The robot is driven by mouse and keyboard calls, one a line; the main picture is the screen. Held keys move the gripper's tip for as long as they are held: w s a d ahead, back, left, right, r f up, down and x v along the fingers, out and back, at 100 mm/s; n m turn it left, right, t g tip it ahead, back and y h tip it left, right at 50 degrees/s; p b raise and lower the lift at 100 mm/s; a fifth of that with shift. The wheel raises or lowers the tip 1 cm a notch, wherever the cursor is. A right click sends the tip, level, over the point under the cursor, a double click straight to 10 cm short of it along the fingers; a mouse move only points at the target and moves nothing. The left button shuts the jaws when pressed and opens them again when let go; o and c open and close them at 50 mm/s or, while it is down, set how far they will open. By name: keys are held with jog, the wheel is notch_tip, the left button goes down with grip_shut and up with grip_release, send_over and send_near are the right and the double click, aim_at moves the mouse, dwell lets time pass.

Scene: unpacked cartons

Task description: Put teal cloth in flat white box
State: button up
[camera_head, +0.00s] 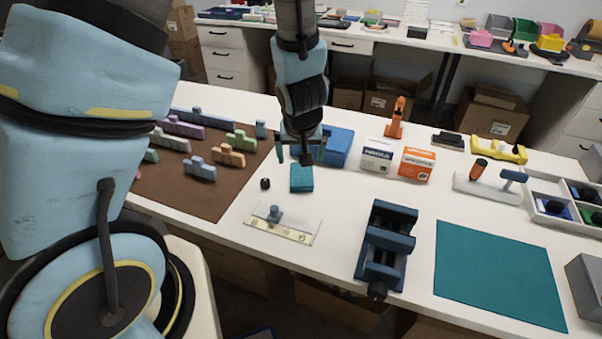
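A small teal folded piece (301,178), which looks like the cloth, lies on the white table in front of a blue box. My gripper (302,157) points down just above and behind it, its fingers apart. I cannot tell whether they touch the teal piece. A larger flat teal sheet (499,273) lies at the front right of the table. A low white tray with compartments (540,212) at the right edge holds blue and green items. A flat whitish plate with a small blue knob (284,224) lies in front of the teal piece. I cannot tell which is the flat white box.
A dark blue vise (385,250) stands at the front middle. A blue box (338,147), a white carton (377,155) and an orange-and-white carton (416,164) stand behind. A brown mat (220,200) with several coloured blocks lies left. Clear table lies between the vise and the cartons.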

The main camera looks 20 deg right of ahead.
aim_at(302, 175)
jog(key=x, duration=0.4)
jog(key=shift+b, duration=0.4)
jog(key=shift+s+x, duration=0.2)
jog(key=shift+x, duration=1.15)
jog(key=shift+s+x, duration=0.15)
jog(key=shift+x, duration=1.2)
jog(key=shift+d+f, duration=0.1)
jog(key=shift+f, duration=0.05)
jog(key=c, duration=1.3)
